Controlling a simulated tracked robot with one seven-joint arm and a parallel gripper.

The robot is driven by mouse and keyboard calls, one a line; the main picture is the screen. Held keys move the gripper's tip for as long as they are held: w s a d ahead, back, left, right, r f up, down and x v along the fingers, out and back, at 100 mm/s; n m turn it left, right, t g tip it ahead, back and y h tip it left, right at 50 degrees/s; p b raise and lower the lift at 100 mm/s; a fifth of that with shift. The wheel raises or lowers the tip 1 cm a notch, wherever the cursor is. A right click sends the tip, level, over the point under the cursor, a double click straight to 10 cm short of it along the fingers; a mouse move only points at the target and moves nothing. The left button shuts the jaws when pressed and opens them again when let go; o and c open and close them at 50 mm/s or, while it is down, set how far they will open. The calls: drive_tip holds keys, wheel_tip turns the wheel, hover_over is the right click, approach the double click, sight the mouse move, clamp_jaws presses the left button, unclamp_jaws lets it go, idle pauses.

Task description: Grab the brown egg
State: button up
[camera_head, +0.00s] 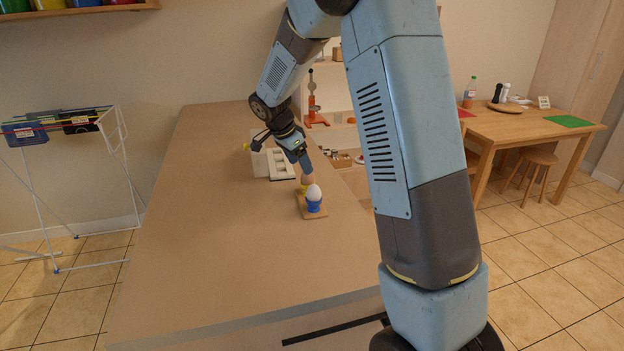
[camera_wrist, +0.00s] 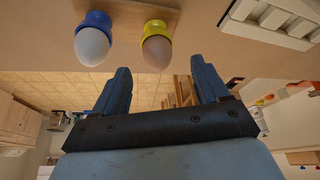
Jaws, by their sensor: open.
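The brown egg (camera_wrist: 157,54) sits in a yellow egg cup (camera_wrist: 152,27) on a small wooden board (camera_wrist: 126,17). In the head view the egg (camera_head: 307,179) is partly hidden by my gripper (camera_head: 302,164). A white egg (camera_wrist: 92,47) stands beside it in a blue cup (camera_wrist: 97,19); it also shows in the head view (camera_head: 314,192). In the wrist view my gripper (camera_wrist: 160,70) is open and empty, with the brown egg just beyond its fingertips and lined up with the gap between them.
A white tray with hollows (camera_head: 281,164) lies on the counter (camera_head: 215,220) behind the board; it also shows in the wrist view (camera_wrist: 275,18). The counter's near and left parts are clear. A drying rack (camera_head: 65,140) stands left and a dining table (camera_head: 535,125) right.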

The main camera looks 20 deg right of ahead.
sight(308, 178)
drive_tip(key=shift+x, duration=2.65)
drive_tip(key=shift+s+d+r, duration=0.1)
drive_tip(key=c, duration=0.8)
